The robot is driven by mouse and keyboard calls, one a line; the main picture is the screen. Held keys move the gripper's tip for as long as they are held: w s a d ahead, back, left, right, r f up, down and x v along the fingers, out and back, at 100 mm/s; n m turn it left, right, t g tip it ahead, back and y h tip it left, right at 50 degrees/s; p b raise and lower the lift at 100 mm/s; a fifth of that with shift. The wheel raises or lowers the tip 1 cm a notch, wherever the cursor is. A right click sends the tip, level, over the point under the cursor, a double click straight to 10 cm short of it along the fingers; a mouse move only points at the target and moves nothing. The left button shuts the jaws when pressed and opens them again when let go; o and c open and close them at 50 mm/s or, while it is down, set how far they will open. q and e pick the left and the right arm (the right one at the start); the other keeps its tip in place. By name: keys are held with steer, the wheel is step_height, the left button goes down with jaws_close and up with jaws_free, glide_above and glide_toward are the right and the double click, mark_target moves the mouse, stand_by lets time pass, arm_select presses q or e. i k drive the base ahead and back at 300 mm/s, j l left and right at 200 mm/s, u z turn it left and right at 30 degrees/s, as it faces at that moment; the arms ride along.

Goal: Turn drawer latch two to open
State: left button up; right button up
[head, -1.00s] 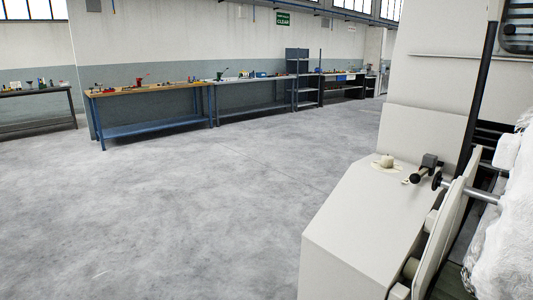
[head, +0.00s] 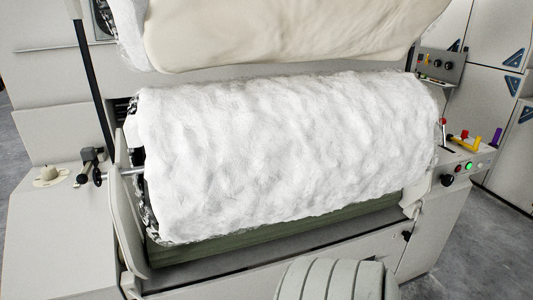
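No drawer latch marked as two can be made out in the head view. A small dark knob or catch (head: 407,236) sits on the pale front panel (head: 425,258) at the machine's lower right. I cannot tell whether it is a drawer latch or how it is turned. Neither my left nor my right gripper is in view.
A large roller wrapped in white fibre (head: 290,150) fills the middle. Grey floor (head: 500,235) shows at far right.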

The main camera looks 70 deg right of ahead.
mark_target(408, 235)
steer(key=z, duration=2.6)
steer(key=i+l+z, duration=0.25)
steer(key=l, duration=0.15)
steer(key=l+z, duration=0.25)
steer(key=l, duration=0.15)
steer(key=i, duration=0.05)
